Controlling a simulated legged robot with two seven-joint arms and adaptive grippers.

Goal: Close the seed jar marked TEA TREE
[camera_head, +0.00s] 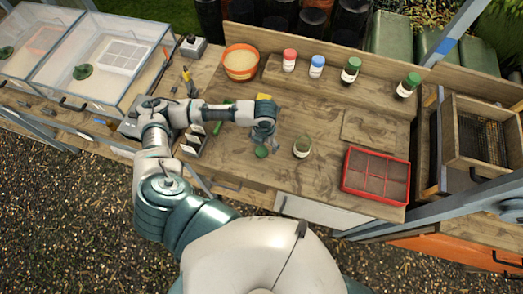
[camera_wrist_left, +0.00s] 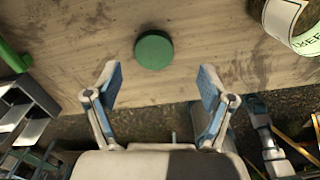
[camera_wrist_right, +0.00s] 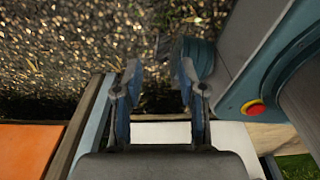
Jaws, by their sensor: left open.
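An open jar (camera_head: 302,147) with a pale label stands upright on the wooden bench. In the left wrist view the jar (camera_wrist_left: 284,18) is cut by the top right edge, with letters like "REE" on its label. A round green lid (camera_head: 261,152) lies flat on the bench left of the jar; it also shows in the left wrist view (camera_wrist_left: 154,50). My left gripper (camera_head: 270,142) is open and empty above the bench by the lid, its fingers (camera_wrist_left: 153,85) apart on either side of it. My right gripper (camera_wrist_right: 156,75) is apart and empty, away from the bench over gravel.
A red divided tray (camera_head: 376,176) sits right of the jar. Capped jars with red (camera_head: 289,60), blue (camera_head: 317,67) and green (camera_head: 350,71) lids stand on the back shelf. An orange bowl (camera_head: 241,62) is at the back left. A grey rack (camera_head: 194,141) stands left of the lid.

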